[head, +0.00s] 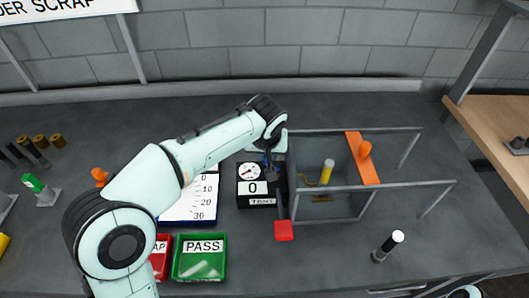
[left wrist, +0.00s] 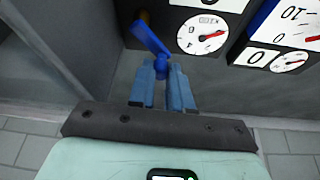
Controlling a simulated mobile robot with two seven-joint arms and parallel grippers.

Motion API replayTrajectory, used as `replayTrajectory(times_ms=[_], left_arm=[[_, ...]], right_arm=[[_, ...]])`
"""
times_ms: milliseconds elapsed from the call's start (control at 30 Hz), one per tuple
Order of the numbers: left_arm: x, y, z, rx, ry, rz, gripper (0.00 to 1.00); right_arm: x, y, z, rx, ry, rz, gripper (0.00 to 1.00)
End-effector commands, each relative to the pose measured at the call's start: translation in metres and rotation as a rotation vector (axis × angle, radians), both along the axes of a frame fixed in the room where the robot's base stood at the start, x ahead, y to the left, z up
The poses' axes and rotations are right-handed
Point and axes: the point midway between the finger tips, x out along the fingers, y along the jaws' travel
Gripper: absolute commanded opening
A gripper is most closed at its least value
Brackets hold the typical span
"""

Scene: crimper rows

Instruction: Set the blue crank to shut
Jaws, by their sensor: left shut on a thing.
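The blue crank (left wrist: 150,38) shows in the left wrist view on the face of a dark grey box, left of a round gauge (left wrist: 203,35) with a red needle. Its arm slants down and right to a handle end between my left fingertips. My left gripper (left wrist: 163,72) is shut on that handle end. In the head view my left gripper (head: 269,150) is at the gauge box (head: 257,187), and only a small bit of blue shows there. My right gripper is not in view.
A grey open frame (head: 400,186) with an orange plate (head: 362,160) and a yellow cylinder (head: 327,172) stands right of the box. A red block (head: 283,231), a green PASS tray (head: 220,270) and a black-and-white cylinder (head: 388,246) are nearer the front.

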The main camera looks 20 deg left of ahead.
Motion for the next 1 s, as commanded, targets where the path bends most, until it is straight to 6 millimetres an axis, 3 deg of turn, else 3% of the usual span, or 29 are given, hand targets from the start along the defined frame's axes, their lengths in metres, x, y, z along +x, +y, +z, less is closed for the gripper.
replayTrajectory(times_ms=[500,1000], left_arm=[[0.015,-0.008,0.002,-0.002,0.000,-0.457,0.00],[0.019,-0.015,0.001,0.000,0.000,-0.678,0.00]], right_arm=[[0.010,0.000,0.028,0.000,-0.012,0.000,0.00],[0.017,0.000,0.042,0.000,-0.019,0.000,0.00]])
